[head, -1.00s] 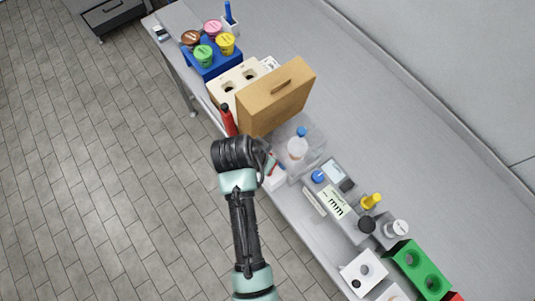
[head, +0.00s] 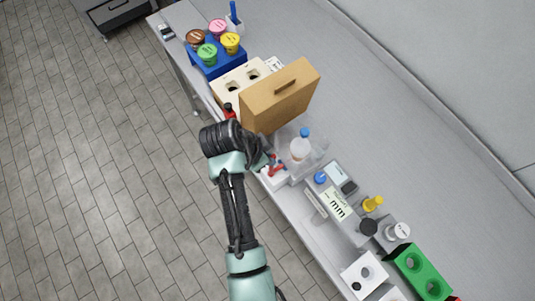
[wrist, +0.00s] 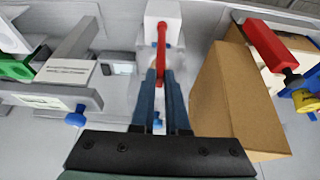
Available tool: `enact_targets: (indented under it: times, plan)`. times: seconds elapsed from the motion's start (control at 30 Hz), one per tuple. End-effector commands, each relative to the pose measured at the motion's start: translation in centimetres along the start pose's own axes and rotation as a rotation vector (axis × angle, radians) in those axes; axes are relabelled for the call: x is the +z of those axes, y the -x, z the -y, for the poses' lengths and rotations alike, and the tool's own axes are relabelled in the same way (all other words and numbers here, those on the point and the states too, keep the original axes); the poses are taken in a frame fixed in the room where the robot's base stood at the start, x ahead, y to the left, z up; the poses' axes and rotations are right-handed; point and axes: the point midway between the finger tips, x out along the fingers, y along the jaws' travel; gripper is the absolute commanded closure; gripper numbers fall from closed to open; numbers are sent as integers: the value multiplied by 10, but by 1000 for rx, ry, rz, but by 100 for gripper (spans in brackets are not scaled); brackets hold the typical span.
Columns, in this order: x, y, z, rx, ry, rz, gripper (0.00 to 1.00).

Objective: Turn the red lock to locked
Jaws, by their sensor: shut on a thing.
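The red lock shows in the wrist view as a long red handle (wrist: 161,42) on a white block (wrist: 162,14). The handle runs from the block down between the two blue-grey fingers of my gripper (wrist: 161,76), which is shut on its near end. In the head view the red lock (head: 277,168) is a small red shape above the white block (head: 273,181) at the table's front edge. My gripper (head: 270,160) is beside it there, partly hidden by my wrist. I cannot read any locked or unlocked marking.
A brown box (head: 282,97) stands close to my gripper. A clear tray with a white bottle (head: 300,150) is just behind the lock. A grey device (head: 336,203) is to the right. A red-handled thing (wrist: 272,48) stands beyond the box. Floor in front of the table is clear.

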Motion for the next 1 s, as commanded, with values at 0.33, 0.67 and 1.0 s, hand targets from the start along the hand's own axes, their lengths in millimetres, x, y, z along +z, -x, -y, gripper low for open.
enact_targets:
  times: [0.33, 0.67, 1.0]
  plan:
    - [-1, 1, 1, -4, -2, -2, 57]
    - [0, 2, 1, -3, 0, -1, 57]
    - [1, 55, 2, -11, 0, -3, 57]
